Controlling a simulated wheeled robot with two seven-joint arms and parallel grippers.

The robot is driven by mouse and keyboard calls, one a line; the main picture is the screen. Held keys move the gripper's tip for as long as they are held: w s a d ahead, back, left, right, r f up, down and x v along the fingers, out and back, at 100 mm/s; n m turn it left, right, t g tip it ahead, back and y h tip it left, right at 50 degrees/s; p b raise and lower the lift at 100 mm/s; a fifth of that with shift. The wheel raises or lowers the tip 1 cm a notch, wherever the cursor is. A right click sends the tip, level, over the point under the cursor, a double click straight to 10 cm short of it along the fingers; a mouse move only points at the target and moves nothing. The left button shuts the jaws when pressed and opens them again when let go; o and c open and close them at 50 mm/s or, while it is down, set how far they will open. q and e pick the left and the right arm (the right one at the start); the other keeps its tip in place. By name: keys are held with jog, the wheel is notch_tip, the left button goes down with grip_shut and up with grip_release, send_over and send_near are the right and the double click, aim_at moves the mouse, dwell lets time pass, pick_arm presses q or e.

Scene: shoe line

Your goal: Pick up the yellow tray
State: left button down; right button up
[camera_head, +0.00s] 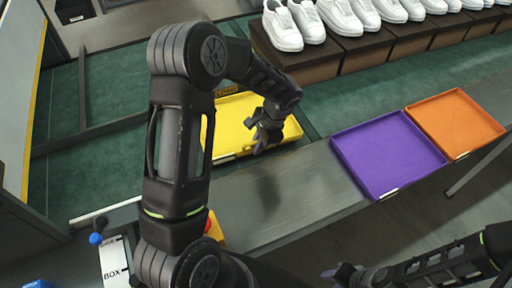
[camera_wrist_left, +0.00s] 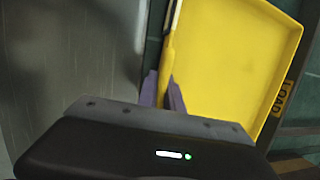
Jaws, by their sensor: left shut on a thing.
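The yellow tray (camera_head: 237,112) lies at the near edge of the green surface in the head view, partly hidden behind my left arm. It also fills the upper right of the left wrist view (camera_wrist_left: 225,55). My left gripper (camera_head: 262,145) is at the tray's near side, with its fingers (camera_wrist_left: 163,92) on either side of the tray's wall and shut on it. My right gripper (camera_head: 345,274) is at the bottom of the head view, over the near floor area and away from the tray; its finger opening is too small to read.
A purple tray (camera_head: 388,152) and an orange tray (camera_head: 456,122) lie to the right on the grey ledge (camera_head: 290,190). White shoes (camera_head: 340,17) stand on brown boxes (camera_head: 370,48) behind. A box-labelled panel (camera_head: 114,258) is at lower left.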

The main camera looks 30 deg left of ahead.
pick_arm(q)
notch_tip(320, 180, up, 7)
jog(key=shift+r+b, duration=0.15)
jog(key=shift+b, duration=0.3)
jog(key=shift+d, duration=0.1)
dwell(0.4)
